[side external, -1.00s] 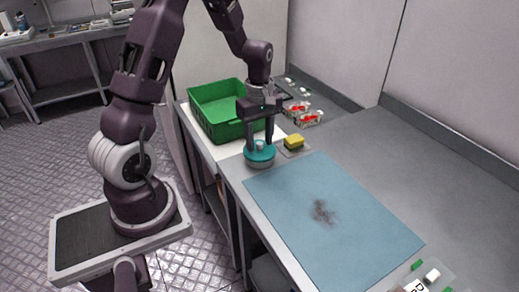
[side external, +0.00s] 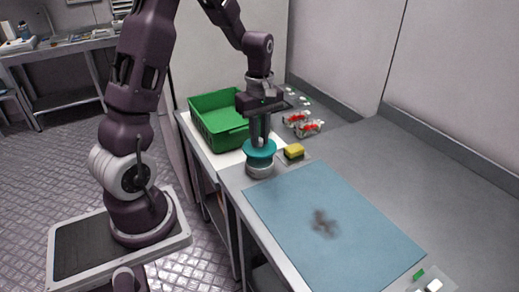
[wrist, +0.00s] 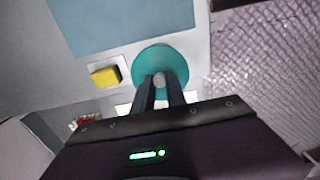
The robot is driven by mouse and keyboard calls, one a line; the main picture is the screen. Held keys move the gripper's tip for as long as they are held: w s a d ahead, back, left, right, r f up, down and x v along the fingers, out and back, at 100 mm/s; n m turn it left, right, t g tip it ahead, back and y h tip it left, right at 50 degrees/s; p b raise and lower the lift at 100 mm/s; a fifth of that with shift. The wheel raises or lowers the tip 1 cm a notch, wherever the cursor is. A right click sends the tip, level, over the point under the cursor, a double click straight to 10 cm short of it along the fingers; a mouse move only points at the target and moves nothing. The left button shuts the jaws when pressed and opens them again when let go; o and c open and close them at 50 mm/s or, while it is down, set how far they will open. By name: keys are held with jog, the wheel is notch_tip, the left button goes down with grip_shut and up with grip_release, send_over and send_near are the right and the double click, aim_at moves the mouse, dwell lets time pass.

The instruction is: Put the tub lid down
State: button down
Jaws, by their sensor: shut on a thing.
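The tub lid (side external: 260,150) is a round teal disc with a pale knob. My gripper (side external: 260,138) is shut on the lid's knob. In the side view the lid is held just above a grey round tub (side external: 260,169), which stands at the counter's left edge. The wrist view shows the lid (wrist: 174,62) from above, with my gripper's two fingers (wrist: 161,88) at the knob. There the lid hides the tub.
A green crate (side external: 203,122) stands behind and left of the lid. A yellow sponge (side external: 294,151) lies close on the right. Red-fruit punnets (side external: 308,128) are farther back. A blue mat (side external: 350,235) with a dark smudge covers the front counter.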

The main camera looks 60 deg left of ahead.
jog(key=r, duration=0.5)
jog(key=shift+w+d, duration=0.15)
jog(key=shift+w, duration=0.25)
jog(key=w+d+f, duration=0.2)
jog(key=w+d, duration=0.8)
jog(key=w, duration=0.3)
notch_tip(320, 180, down, 10)
jog(key=shift+s+r, duration=0.1)
jog(key=shift+s, duration=0.05)
jog(key=shift+f, duration=0.25)
jog(key=c, duration=1.4)
grip_release()
jog(key=shift+o, duration=0.2)
